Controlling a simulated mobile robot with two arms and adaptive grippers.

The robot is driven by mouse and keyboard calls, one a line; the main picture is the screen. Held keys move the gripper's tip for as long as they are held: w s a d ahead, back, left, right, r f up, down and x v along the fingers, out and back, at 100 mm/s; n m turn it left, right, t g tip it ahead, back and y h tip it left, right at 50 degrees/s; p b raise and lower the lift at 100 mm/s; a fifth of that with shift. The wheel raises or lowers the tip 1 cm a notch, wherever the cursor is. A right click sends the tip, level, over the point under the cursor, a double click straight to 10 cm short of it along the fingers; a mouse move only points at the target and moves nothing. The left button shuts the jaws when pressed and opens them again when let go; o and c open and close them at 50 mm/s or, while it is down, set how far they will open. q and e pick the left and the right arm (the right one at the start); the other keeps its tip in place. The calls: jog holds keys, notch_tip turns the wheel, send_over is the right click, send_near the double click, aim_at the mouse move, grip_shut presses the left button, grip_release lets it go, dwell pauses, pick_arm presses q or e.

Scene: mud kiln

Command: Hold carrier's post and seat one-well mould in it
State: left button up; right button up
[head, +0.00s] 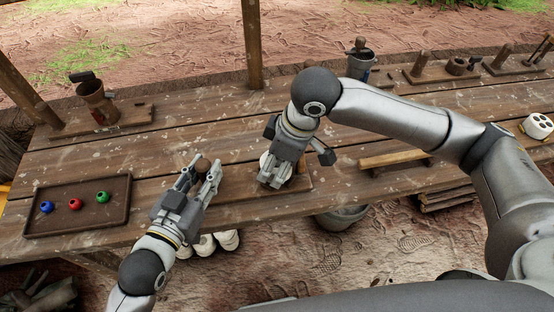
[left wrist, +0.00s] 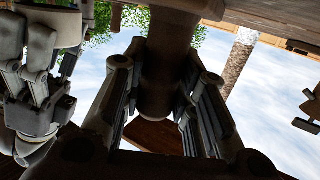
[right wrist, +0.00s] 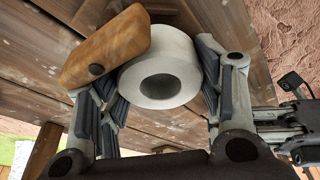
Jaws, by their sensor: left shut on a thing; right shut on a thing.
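The carrier is a low wooden board (head: 300,190) at the table's front edge, with a brown upright post (head: 202,163) at its left. My left gripper (head: 206,172) is shut on the post, which shows dark between its fingers in the left wrist view (left wrist: 168,70). The one-well mould is a pale, thick ring with one round hollow (right wrist: 162,72). My right gripper (right wrist: 158,95) is shut around it. In the head view my right gripper (head: 278,176) is over the board and mostly hides the mould. I cannot tell whether the mould touches the board.
A rounded wooden piece (right wrist: 105,47) with a dark peg lies against the mould. A tray (head: 80,226) with blue, red and green beads is at left. A stand with a clay cup (head: 95,98) is behind it. A wooden bar (head: 395,158) lies right of my right gripper.

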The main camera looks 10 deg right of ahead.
dwell(0.4)
jog(key=shift+r, duration=2)
jog(key=shift+r, duration=2)
jog(key=shift+f, duration=1.85)
jog(key=shift+f, duration=0.15)
jog(key=shift+f, duration=1.95)
